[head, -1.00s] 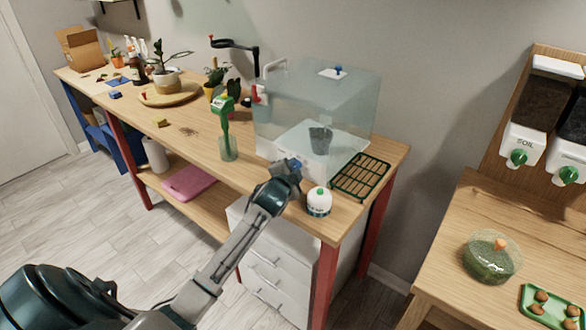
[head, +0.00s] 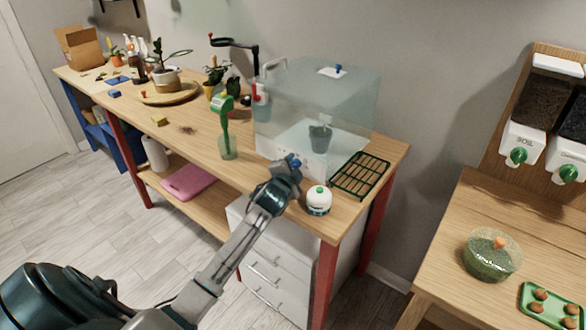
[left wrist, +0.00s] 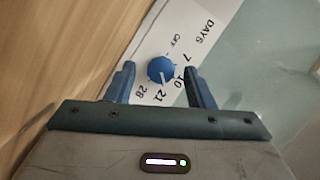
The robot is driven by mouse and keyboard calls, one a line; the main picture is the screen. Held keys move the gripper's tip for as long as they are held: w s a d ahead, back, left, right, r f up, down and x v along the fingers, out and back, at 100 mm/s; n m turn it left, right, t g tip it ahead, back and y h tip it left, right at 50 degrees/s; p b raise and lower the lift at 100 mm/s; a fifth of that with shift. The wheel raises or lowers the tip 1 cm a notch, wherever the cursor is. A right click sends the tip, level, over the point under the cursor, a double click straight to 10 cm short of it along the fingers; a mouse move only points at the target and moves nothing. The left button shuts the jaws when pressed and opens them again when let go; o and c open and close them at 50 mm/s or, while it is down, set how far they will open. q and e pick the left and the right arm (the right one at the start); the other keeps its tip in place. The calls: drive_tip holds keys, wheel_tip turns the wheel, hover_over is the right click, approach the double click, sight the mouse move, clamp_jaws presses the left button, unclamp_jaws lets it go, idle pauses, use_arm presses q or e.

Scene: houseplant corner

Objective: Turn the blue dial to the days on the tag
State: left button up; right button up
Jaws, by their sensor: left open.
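The blue dial (left wrist: 161,69) sits on a white panel (left wrist: 208,20) printed DAYS, with OFF, 7, 10, 21 and 28 around it. Its white pointer line aims down, seemingly between 10 and 21. My left gripper (left wrist: 160,74) is open, with one blue finger on each side of the dial; I cannot tell whether they touch it. In the head view my left gripper (head: 293,165) is at the front of the clear tank (head: 345,100) and largely hides the dial. I cannot make out a tag with a day count. My right gripper is out of view.
A green sprayer-like tool in a clear cup (head: 228,146) stands to the left. A grey pot (head: 320,138) shows inside the tank.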

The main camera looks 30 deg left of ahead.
use_arm(q)
drive_tip(key=b+v, duration=0.1)
drive_tip(key=v, duration=0.9)
drive_tip(key=shift+s+d+r+b, duration=0.15)
drive_tip(key=shift+s+b, duration=0.15)
drive_tip(key=shift+s, duration=0.05)
